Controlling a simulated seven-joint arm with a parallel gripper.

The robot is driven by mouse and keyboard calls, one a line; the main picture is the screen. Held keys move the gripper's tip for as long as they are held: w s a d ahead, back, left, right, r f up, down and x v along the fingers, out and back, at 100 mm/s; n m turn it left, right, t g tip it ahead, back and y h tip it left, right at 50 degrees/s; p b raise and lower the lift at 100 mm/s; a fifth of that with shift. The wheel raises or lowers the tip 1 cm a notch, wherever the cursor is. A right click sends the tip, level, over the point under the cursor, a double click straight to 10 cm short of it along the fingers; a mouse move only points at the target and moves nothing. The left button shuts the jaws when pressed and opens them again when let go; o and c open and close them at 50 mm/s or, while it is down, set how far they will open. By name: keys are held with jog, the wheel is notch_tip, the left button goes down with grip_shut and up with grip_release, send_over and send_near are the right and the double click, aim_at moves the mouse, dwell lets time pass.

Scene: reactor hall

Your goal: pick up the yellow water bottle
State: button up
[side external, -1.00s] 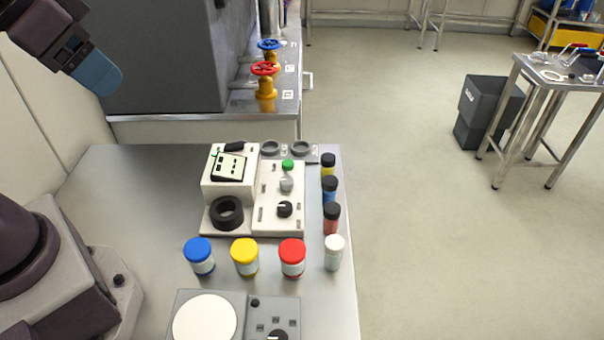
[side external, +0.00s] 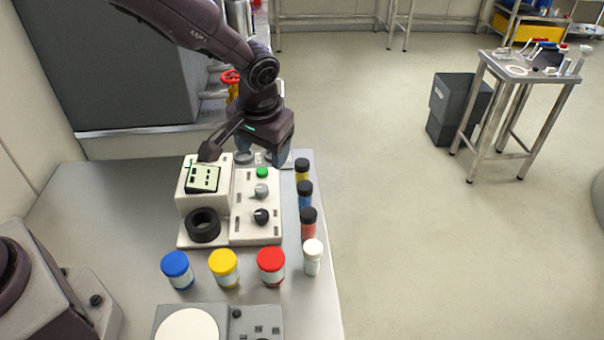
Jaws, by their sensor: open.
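A small yellow bottle with a black cap (side external: 302,174) stands upright at the far end of a row of bottles along the table's right edge. A jar with a yellow lid (side external: 223,267) stands nearer, between a blue-lidded and a red-lidded jar. My gripper (side external: 279,150) is above the back of the table, left of the yellow bottle and apart from it. Its jaws point down and are open, with nothing visible in them; the fingertips are hard to make out. The bottle's cap and upper body show clearly.
Blue (side external: 305,195), red (side external: 308,223) and white-capped (side external: 312,257) bottles stand close in front of the yellow one. A white instrument (side external: 256,212) with knobs stands left of the row. A scale (side external: 190,325) is at the front. Open floor lies to the right.

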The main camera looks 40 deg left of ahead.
aim_at(302, 163)
jog(key=w+d+f+n+t, duration=0.2)
jog(key=w+n+t, duration=0.15)
jog(key=w, duration=0.45)
jog(key=shift+g, duration=0.45)
jog(key=x, duration=0.8)
jog(key=a+x, duration=0.1)
jog(key=x, duration=0.3)
jog(key=shift+s+f, duration=0.2)
jog(key=c, duration=1)
jog(key=shift+r, duration=0.15)
